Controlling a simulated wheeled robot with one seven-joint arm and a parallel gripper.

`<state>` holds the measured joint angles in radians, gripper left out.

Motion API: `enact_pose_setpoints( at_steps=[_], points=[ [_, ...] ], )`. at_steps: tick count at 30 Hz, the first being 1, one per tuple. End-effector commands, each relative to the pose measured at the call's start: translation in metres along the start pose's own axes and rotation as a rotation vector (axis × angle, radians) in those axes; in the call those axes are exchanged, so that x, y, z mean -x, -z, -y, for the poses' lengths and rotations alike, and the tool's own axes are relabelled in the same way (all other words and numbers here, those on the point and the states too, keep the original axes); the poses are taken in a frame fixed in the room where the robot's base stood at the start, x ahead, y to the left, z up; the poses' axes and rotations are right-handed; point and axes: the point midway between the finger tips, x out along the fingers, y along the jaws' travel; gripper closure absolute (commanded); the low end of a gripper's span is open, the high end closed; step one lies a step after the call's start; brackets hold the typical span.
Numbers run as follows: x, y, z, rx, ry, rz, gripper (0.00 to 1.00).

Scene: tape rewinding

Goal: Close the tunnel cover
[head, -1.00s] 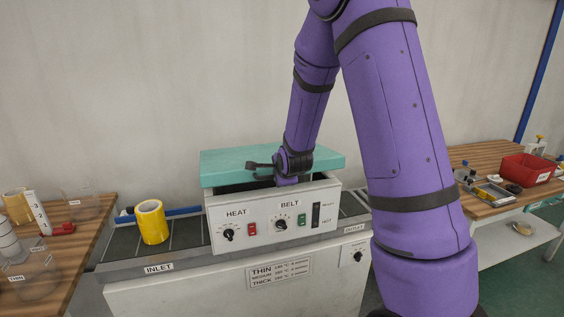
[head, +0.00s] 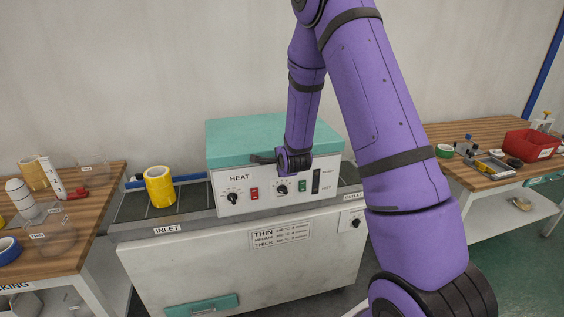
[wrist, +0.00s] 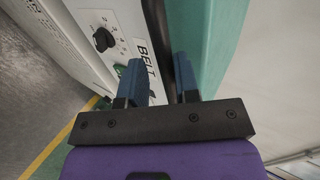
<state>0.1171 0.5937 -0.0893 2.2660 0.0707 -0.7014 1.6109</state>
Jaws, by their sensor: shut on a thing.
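The teal tunnel cover (head: 250,135) lies over the top of the white tunnel housing (head: 228,205). In the head view its front edge looks level and close to the housing, with no clear gap on the left. In the wrist view a narrow dark strip shows between the front panel and the teal cover (wrist: 222,40). My gripper (wrist: 157,78) is at the cover's front edge, above the BELT label. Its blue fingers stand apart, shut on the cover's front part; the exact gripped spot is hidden. In the head view my wrist hides the fingertips.
A yellow tape roll (head: 159,186) stands on the inlet conveyor (head: 135,206). A wooden table (head: 85,225) with tape rolls and clear holders is at left. Another table (head: 480,135) with a red bin (head: 530,145) is at right. A wall is close behind the housing.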

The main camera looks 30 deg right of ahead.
Motion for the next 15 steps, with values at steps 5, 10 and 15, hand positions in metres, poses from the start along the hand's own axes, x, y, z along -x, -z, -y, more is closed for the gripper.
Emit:
enact_pose_setpoints(
  at_steps=[5, 10, 15],
  points=[
    [0.0004, -0.0001, -0.0182, 0.0, -0.044, -0.001, 1.0],
    [0.0006, 0.0, -0.0178, 0.001, -0.044, -0.001, 0.6],
    [0.0008, 0.0002, -0.0173, 0.001, -0.042, -0.001, 0.6]
  ],
)
